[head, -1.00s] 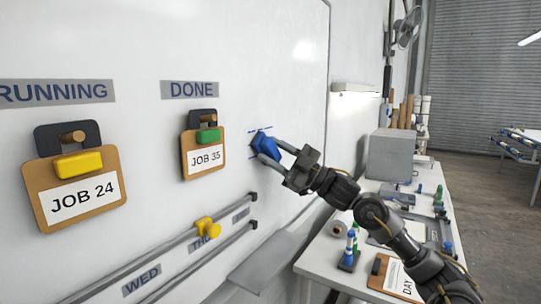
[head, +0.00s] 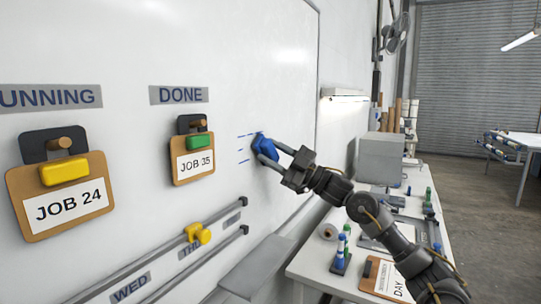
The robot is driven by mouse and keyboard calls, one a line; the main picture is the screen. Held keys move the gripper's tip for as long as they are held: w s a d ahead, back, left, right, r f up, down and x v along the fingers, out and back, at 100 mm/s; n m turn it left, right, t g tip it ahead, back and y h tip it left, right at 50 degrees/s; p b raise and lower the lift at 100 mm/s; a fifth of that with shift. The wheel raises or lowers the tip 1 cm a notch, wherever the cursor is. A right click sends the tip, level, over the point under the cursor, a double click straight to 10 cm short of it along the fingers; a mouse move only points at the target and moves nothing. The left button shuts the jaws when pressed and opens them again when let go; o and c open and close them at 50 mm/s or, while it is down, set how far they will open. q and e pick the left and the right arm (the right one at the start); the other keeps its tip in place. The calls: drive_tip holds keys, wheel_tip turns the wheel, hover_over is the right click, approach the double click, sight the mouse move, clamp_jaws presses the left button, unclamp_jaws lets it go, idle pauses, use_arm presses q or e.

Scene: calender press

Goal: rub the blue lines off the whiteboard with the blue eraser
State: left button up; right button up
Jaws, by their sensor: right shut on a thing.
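The whiteboard (head: 240,60) fills the left and middle of the head view. Several short blue lines (head: 242,149) show on it, stacked one above the other, right of the JOB 35 clipboard. The blue eraser (head: 264,146) is at the right ends of these lines, against or very near the board; contact cannot be told for certain. My right gripper (head: 270,152) is shut on the eraser, with its arm reaching in from the lower right. The eraser and fingers hide part of the board behind them. My left gripper is not in view.
The JOB 24 clipboard (head: 60,195) and JOB 35 clipboard (head: 193,157) hang on pegs left of the lines. Rails with a yellow slider (head: 198,234) run below. A white worktable (head: 310,262) with tools and a grey box (head: 381,158) stands right, beneath my right arm.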

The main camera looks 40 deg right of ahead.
drive_tip(key=shift+w+d, duration=0.2)
drive_tip(key=shift+d, duration=0.45)
drive_tip(key=shift+w+d, duration=0.15)
drive_tip(key=shift+d, duration=0.45)
drive_tip(key=shift+r+p, duration=0.95)
drive_tip(key=shift+r, duration=0.05)
drive_tip(key=shift+s+a+f+b, duration=0.2)
drive_tip(key=shift+a+b, duration=0.2)
drive_tip(key=shift+a, duration=0.3)
drive_tip(key=shift+s+a, duration=0.25)
drive_tip(key=shift+a, duration=0.65)
drive_tip(key=shift+a+r, duration=0.1)
drive_tip(key=shift+s+a, duration=0.25)
drive_tip(key=shift+a, duration=0.55)
drive_tip(key=shift+s+a, duration=0.25)
drive_tip(key=shift+a, duration=0.55)
drive_tip(key=shift+s+a, duration=0.25)
drive_tip(key=shift+a, duration=0.55)
drive_tip(key=shift+s+a, duration=0.25)
drive_tip(key=shift+a, duration=0.55)
